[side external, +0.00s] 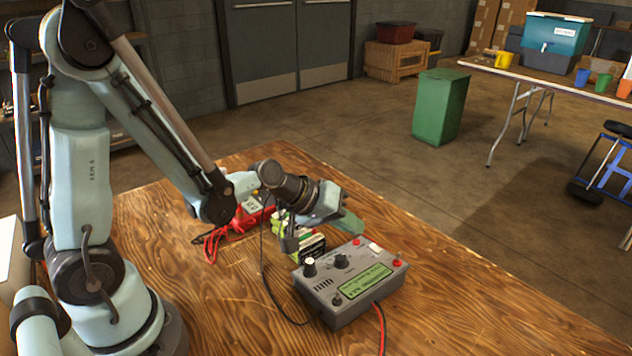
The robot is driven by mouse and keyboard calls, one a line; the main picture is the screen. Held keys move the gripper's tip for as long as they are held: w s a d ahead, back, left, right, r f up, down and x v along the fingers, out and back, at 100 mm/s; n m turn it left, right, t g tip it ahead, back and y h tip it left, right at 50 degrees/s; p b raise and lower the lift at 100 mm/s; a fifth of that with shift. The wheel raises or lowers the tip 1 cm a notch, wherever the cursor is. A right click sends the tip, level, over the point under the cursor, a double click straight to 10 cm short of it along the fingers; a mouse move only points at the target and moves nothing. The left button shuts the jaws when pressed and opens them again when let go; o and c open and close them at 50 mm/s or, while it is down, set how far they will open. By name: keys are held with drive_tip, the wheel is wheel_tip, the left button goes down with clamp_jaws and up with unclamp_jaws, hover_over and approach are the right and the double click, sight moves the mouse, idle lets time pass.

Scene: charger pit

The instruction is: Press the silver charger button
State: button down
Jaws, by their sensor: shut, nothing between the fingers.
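The grey charger box (368,300) sits on the wooden table, with a green label screen (366,281) on its sloped top. It carries black knobs, small red parts and a pale square part. Small metallic toggle-like parts show at its front left corner (337,299) and right edge (398,258). I cannot tell which part is the silver button. My gripper (289,246) is shut and empty, pointing down just behind and left of the charger. It appears apart from the charger's controls.
A small battery-like box (312,247) stands behind the charger, partly hidden by my gripper. Red cables (213,243) lie to the left. Black and red leads run from the charger across the table (470,300). The right side of the table is clear.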

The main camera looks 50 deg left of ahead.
drive_tip(key=shift+r, duration=0.25)
drive_tip(key=shift+a+r, duration=0.25)
drive_tip(key=shift+r, duration=0.95)
drive_tip(key=shift+a+r, duration=0.25)
drive_tip(key=shift+r, duration=0.9)
drive_tip(key=s+a+r+m+g+y, duration=0.1)
drive_tip(key=s+a+m+y, duration=0.1)
drive_tip(key=s, duration=0.3)
drive_tip(key=s+a+r+m+y, duration=0.2)
drive_tip(key=s+m, duration=0.2)
drive_tip(key=s, duration=0.2)
drive_tip(key=shift+s+g, duration=0.25)
drive_tip(key=shift+g, duration=0.15)
